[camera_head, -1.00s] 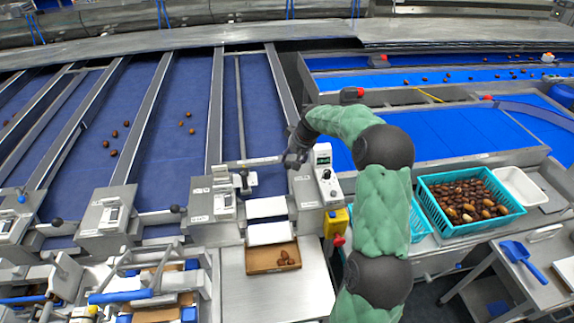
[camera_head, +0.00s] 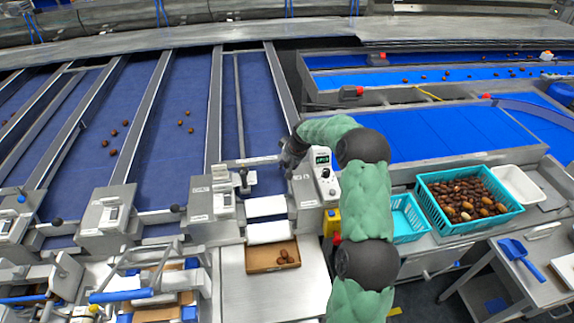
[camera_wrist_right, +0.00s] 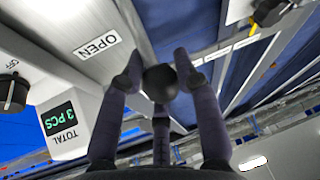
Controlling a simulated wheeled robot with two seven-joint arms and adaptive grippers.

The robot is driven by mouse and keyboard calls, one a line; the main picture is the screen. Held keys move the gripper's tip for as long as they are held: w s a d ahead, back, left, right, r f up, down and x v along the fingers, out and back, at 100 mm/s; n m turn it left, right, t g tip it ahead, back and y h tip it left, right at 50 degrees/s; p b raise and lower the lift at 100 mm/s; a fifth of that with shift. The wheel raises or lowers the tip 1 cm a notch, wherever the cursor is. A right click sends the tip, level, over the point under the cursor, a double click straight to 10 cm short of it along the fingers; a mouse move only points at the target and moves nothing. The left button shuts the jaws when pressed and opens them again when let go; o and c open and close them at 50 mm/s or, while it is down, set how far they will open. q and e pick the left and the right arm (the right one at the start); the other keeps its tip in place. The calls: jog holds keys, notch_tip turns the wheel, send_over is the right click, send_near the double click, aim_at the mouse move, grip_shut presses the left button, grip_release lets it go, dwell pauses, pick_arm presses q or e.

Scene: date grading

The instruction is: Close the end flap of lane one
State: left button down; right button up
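Lane one appears to be the narrow blue lane (camera_head: 262,120) on the right of the grading table. A thin metal bar (camera_head: 250,161) crosses its lower end, with a metal post beside it. My right gripper (camera_head: 291,157) is at the right side of that lane end, by the counter box. In the wrist view, the three fingers of my right gripper (camera_wrist_right: 158,75) surround a black ball knob (camera_wrist_right: 160,83) and appear to touch it. An OPEN label (camera_wrist_right: 97,44) is on the metal housing beside the knob. My left gripper is not in view.
The counter box (camera_head: 325,175) stands close right of my gripper; its display (camera_wrist_right: 59,118) reads 3 PCS. A cardboard box (camera_head: 255,267) with a few dates sits below white chute plates (camera_head: 268,232). A turquoise crate (camera_head: 430,200) full of dates stands right.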

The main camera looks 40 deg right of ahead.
grip_shut()
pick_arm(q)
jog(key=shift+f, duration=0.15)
